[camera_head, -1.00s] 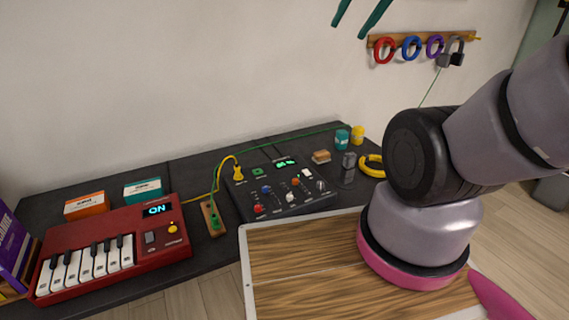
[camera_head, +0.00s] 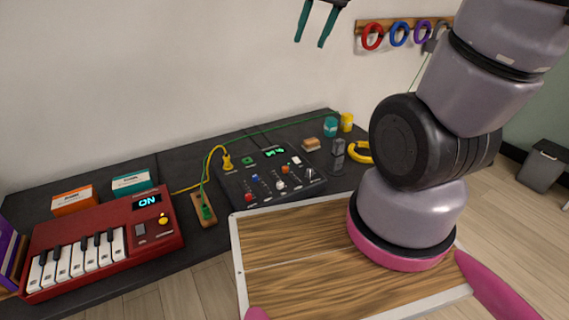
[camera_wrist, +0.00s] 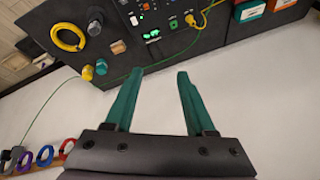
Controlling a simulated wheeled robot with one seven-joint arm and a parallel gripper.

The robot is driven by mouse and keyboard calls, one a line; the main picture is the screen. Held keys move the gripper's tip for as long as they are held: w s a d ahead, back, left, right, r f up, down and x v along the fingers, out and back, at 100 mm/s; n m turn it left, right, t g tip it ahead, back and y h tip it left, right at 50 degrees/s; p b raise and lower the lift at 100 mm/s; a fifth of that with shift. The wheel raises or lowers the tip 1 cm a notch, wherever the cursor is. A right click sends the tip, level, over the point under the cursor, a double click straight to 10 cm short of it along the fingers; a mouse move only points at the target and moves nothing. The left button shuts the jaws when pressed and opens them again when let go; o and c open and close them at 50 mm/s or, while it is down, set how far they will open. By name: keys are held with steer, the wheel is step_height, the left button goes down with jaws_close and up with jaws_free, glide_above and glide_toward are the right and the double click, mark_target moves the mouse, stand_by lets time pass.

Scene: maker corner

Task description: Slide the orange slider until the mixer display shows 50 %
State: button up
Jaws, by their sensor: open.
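The mixer (camera_head: 268,178) is a dark box on the black bench, with several coloured knobs and sliders on top. Its small display (camera_head: 274,153) is lit green, but the reading is too small to tell. The orange slider (camera_head: 285,170) sits on the right half of the panel. My gripper (camera_head: 310,44) is open and empty, high above and behind the mixer, in front of the wall. In the wrist view my gripper (camera_wrist: 158,80) has its two teal fingers spread, with the mixer (camera_wrist: 168,14) upside down beyond them.
A red keyboard (camera_head: 100,240) reading ON stands at left. Yellow and green cables (camera_head: 204,180) run by the mixer. A yellow ring (camera_head: 358,153) and small jars (camera_head: 346,122) lie at right. A wooden-topped tray (camera_head: 290,250) is in front. Coloured rings hang on the wall rack (camera_head: 400,27).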

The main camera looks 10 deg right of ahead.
steer(key=w+a+f+n+g, duration=0.1)
steer(key=w+f, duration=0.3)
steer(key=f, duration=0.3)
steer(key=w+a+f+n+g, duration=0.1)
steer(key=w+f+g, duration=0.1)
steer(key=w+f, duration=0.3)
steer(key=n+g+h, duration=0.2)
steer(key=n, duration=0.1)
glide_toward(285, 167)
step_height(285, 167, down, 8)
steer(key=shift+s+f, duration=0.15)
steer(key=shift+f, duration=0.1)
steer(key=shift+c, duration=0.3)
jaws_close()
